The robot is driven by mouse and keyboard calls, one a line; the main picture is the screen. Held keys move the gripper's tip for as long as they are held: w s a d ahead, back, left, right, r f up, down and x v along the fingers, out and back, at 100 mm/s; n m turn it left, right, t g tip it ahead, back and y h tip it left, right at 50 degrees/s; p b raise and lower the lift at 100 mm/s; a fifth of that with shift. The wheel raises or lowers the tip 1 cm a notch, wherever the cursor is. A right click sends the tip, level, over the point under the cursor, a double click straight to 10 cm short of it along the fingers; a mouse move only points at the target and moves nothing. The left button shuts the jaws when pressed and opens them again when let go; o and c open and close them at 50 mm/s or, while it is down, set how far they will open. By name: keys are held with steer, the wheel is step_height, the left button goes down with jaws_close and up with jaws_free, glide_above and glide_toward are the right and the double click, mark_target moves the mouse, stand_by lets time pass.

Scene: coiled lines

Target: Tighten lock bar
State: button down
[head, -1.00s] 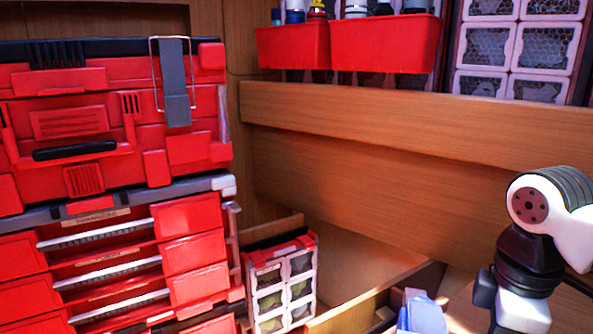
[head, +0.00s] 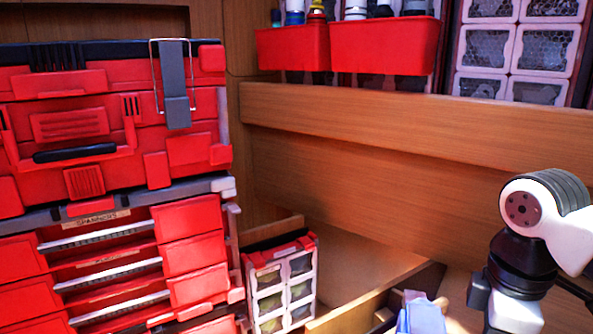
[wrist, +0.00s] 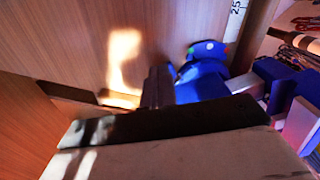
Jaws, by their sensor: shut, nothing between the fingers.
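I cannot tell for sure which thing is the lock bar. A grey bar with a wire loop (head: 177,90) lies flat against the front of the upper red case in the head view. A blue device (wrist: 205,75) with small coloured spots stands close to the right of my gripper (wrist: 157,82) in the wrist view. My gripper's dark fingers are together with nothing between them, in front of a wooden panel. I cannot tell whether they touch the blue device. The head view does not show my gripper, only my white and black arm at the right.
Red drawers (head: 190,240) stand below the case at left. A small organizer (head: 282,285) stands by a wooden divider. Red bins (head: 385,45) sit above a wooden rail (head: 400,125). A pale blue object (head: 421,315) is at the bottom edge.

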steer(key=shift+s+a+p, duration=0.2)
steer(key=shift+s+p, duration=0.2)
steer(key=shift+p, duration=1.8)
steer(key=shift+s+d, duration=0.1)
steer(key=shift+s+d+p, duration=0.15)
steer(key=shift+d+p, duration=0.05)
steer(key=shift+p, duration=0.25)
steer(key=shift+r+p, duration=0.75)
steer(key=shift+r, duration=2.25)
